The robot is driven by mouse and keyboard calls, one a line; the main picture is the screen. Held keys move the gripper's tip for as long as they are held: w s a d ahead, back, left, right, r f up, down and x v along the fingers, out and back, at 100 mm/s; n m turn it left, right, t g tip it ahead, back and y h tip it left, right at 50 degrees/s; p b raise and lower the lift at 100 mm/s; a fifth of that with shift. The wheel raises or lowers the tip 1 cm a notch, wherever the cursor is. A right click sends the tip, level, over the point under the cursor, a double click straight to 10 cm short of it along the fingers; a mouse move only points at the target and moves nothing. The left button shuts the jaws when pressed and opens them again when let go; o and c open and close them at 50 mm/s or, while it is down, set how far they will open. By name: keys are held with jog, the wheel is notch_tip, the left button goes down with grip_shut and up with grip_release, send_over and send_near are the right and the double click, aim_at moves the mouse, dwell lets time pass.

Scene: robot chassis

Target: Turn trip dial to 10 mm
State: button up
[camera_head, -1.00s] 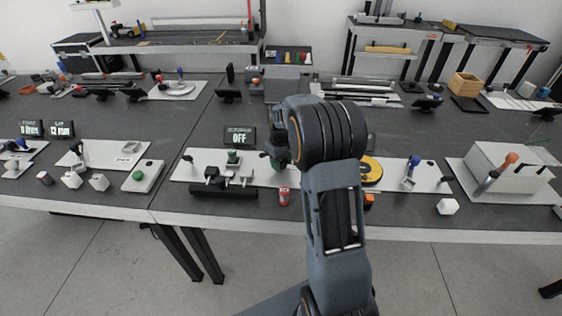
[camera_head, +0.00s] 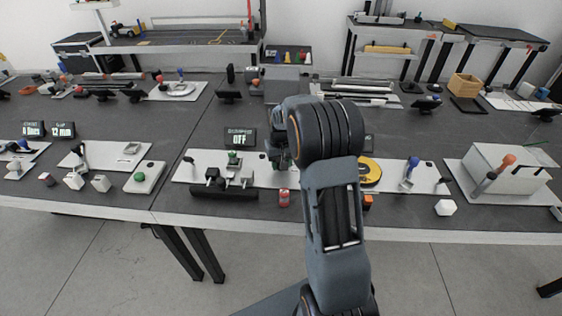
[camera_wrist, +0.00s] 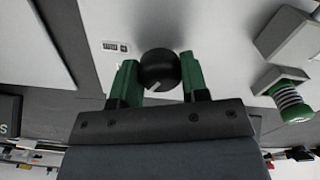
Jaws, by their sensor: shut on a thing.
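The trip dial, a round black knob (camera_wrist: 160,68) with a pale pointer mark on its near edge, stands on a white panel (camera_wrist: 195,22) in the wrist view. My gripper (camera_wrist: 157,63) has its two green fingers on either side of the knob, shut on it. In the head view my arm hides the dial and most of the gripper. A black display (camera_head: 240,138) behind the white panel reads OFF; its smaller top line is too small to read. A small label (camera_wrist: 115,47) with dark digits lies beside the knob in the wrist view.
In the head view, a red can (camera_head: 284,197) is near the table's front edge, and a yellow disc (camera_head: 370,171) lies right of my arm.

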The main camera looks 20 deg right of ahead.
jog(key=shift+m+p, duration=0.3)
jog(key=shift+m, duration=1.6)
jog(key=o, duration=0.9)
jog(key=shift+o, duration=0.2)
notch_tip(320, 180, up, 14)
jog(key=p, duration=0.1)
jog(key=shift+f, duration=0.1)
